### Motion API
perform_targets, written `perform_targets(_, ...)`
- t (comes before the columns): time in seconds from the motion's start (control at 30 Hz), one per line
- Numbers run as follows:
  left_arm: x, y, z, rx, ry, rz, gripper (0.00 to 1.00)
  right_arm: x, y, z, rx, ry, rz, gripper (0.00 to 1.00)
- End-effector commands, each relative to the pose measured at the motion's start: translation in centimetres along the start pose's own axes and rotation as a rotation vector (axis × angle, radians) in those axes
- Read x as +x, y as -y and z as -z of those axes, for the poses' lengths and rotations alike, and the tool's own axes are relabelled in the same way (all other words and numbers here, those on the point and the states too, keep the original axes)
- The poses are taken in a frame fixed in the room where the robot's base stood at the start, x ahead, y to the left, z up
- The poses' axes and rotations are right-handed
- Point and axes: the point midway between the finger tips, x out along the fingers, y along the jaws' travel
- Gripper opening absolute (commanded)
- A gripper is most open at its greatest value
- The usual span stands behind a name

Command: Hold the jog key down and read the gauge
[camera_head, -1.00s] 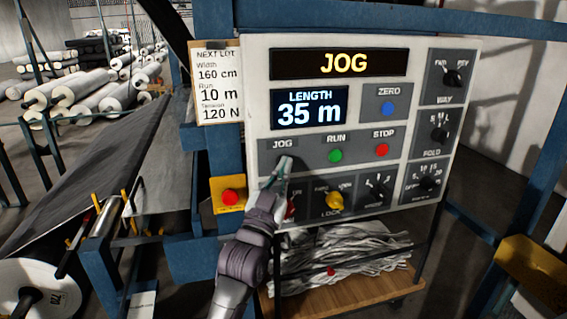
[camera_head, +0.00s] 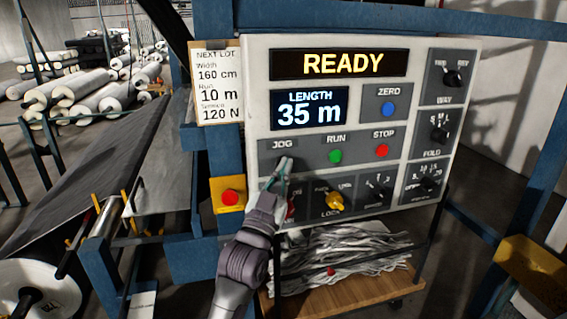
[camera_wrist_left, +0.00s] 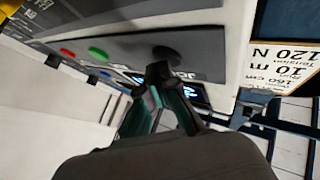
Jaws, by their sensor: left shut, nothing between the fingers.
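The control panel (camera_head: 262,90) faces me. Its top display (camera_head: 341,64) reads READY, and the LENGTH gauge (camera_head: 308,109) reads 35 m. My left gripper (camera_head: 285,162) is shut and empty, its tips just under the JOG label (camera_head: 282,144); it covers the jog key in the head view. In the left wrist view the dark round jog key (camera_wrist_left: 166,52) shows just beyond the shut fingertips (camera_wrist_left: 158,72). I cannot tell whether the tips touch it. My right gripper is not in view.
The green RUN button (camera_head: 335,156), red STOP button (camera_head: 382,150) and blue ZERO button (camera_head: 388,107) are to the right. A yellow LOCK knob (camera_head: 334,201) sits below. A red button on a yellow box (camera_head: 230,197) is left. A NEXT LOT card (camera_head: 217,84) lists 10 m.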

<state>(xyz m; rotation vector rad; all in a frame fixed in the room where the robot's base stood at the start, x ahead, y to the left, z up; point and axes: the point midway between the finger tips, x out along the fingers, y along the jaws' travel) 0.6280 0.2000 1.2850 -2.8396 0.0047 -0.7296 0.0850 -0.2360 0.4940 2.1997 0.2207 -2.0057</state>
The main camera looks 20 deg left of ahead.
Motion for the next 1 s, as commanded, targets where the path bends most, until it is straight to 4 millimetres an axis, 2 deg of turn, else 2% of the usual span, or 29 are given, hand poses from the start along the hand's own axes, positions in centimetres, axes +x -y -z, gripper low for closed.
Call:
perform_targets(0.23, -0.9, -0.7, 0.6, -0.001, 0.002, 0.0, 0.0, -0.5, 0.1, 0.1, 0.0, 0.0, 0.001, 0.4)
perform_targets(0.63, -1.2, -0.9, 0.8, -0.001, 0.001, 0.0, 0.0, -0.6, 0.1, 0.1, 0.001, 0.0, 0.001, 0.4)
perform_targets(1.0, -3.7, -2.7, 2.7, -0.003, 0.001, -0.001, 0.0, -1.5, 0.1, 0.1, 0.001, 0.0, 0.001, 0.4)
